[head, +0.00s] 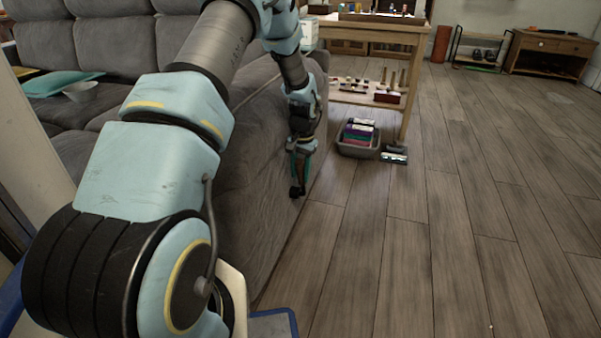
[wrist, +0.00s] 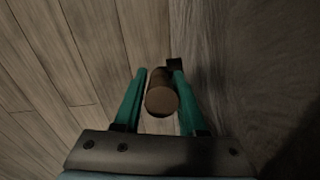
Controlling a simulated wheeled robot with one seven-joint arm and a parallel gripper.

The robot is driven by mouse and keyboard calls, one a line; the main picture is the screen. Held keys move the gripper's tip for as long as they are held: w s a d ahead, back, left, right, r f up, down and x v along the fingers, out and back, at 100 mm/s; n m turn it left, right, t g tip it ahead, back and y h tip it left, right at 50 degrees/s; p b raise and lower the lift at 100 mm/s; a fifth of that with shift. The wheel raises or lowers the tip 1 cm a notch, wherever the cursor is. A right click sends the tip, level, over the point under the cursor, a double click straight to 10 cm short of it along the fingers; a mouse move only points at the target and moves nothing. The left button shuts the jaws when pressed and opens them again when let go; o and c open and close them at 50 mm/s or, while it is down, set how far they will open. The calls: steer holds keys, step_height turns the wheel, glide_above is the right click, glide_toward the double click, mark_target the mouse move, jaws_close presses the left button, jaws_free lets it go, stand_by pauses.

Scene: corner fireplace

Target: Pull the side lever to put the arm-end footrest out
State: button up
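The side lever shows in the wrist view as a brown round-ended handle (wrist: 162,100) with a dark mount behind it, beside the grey sofa side (wrist: 240,60). My gripper (wrist: 160,88) has its two teal fingers on either side of the handle. The gaps between fingers and handle are very narrow, and I cannot tell whether both fingers touch it. In the head view, my gripper (head: 299,172) points down close to the side of the grey sofa (head: 258,185); a small dark part shows at its tips. The footrest cannot be made out.
Open wooden floor (head: 440,240) lies to the right of the sofa. A wooden table (head: 375,28) with a loaded lower shelf stands beyond the arm. A grey bin (head: 355,150) of colourful items sits on the floor by it.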

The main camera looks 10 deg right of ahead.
jaws_close()
stand_by(1.0)
